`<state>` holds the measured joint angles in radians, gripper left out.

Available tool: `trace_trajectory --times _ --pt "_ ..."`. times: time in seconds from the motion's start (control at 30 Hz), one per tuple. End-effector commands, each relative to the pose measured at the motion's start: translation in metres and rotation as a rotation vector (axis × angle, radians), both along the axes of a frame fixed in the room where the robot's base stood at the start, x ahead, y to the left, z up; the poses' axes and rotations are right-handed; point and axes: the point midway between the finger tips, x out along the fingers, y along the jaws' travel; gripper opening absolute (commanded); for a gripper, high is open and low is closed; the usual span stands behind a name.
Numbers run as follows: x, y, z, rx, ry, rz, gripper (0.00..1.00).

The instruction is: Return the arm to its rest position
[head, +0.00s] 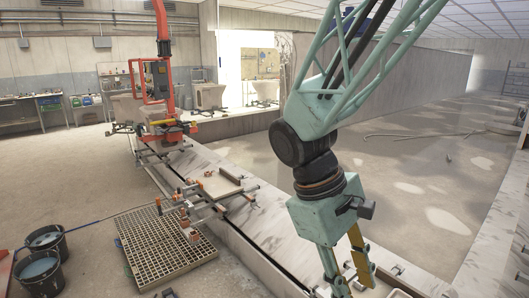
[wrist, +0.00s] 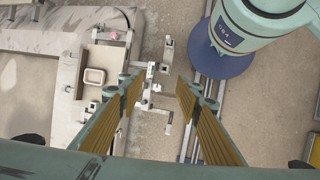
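My gripper (head: 350,282) hangs at the end of my teal arm at the lower right of centre in the head view, pointing down. Its fingers have yellow ribbed pads and are cut by the frame's lower edge. In the wrist view, my gripper (wrist: 159,88) has its two fingers well apart. Nothing is between them but the floor and metal fittings seen far below. My arm comes down from the top of the head view and bends at a dark joint.
A long stone ledge (head: 228,153) runs below my arm. A clamp fixture (head: 188,200) stands on it, beside a floor grate (head: 160,245). Black buckets (head: 40,270) stand at lower left. An orange machine (head: 160,80) stands further back. A white tray (wrist: 95,76) shows in the wrist view.

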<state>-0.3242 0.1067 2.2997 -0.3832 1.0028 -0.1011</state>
Motion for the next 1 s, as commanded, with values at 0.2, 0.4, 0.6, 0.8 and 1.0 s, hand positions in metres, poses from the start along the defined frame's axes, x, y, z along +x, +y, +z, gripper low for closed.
trace_trajectory --times 0.2,0.4,0.6,0.8,1.0 --pt "-0.018 -0.005 0.018 0.055 -0.059 -0.091 0.32" --pt "-0.033 -0.009 0.032 0.105 -0.113 -0.170 0.32" --pt "-0.048 -0.012 0.046 0.151 -0.166 -0.240 0.32" --pt "-0.064 -0.015 0.059 0.195 -0.216 -0.305 0.32" --pt "-0.079 -0.018 0.072 0.236 -0.269 -0.360 0.32"
